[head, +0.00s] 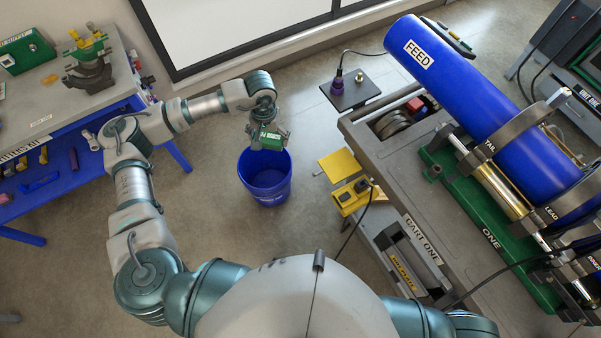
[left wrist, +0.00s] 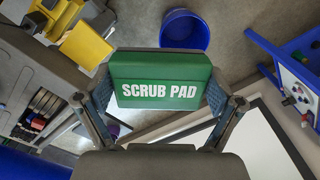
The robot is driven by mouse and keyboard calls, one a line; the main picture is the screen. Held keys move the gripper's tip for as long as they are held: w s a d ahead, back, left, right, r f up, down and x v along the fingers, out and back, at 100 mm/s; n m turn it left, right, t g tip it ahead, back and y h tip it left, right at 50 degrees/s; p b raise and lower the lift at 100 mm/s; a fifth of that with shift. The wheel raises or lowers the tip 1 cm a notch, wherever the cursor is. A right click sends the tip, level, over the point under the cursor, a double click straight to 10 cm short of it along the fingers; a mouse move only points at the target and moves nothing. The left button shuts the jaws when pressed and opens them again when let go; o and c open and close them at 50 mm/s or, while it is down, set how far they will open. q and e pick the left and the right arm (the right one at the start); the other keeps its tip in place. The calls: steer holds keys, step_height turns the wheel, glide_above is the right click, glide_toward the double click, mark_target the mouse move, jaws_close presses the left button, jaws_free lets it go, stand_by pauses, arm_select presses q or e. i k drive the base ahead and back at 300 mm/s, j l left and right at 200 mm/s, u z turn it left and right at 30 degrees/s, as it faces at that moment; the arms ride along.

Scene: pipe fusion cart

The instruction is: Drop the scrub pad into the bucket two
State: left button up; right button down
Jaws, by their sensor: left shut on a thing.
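The scrub pad (left wrist: 160,80) is a green block with white lettering, seen large in the left wrist view. My left gripper (left wrist: 160,95) is shut on it, one finger at each side. In the head view the left gripper (head: 268,138) holds the green pad at the upper rim of the blue bucket (head: 265,178), overlapping it in the picture. The height of the pad above the bucket cannot be told. The bucket stands on the floor and shows as a blue round opening in the left wrist view (left wrist: 184,30). My right gripper is not in view.
A grey cart (head: 390,150) with a blue pipe (head: 480,110) stands at the right. A yellow plate (head: 340,167) and yellow box (head: 352,196) are beside the bucket. A workbench (head: 60,105) with a blue lower shelf is at the left.

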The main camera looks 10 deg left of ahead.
mark_target(268, 187)
steer(key=j+z, duration=0.45)
steer(key=k+j+z, duration=0.15)
steer(key=j+z, duration=0.3)
steer(key=k+j+z, duration=0.15)
steer(key=j+z, duration=0.35)
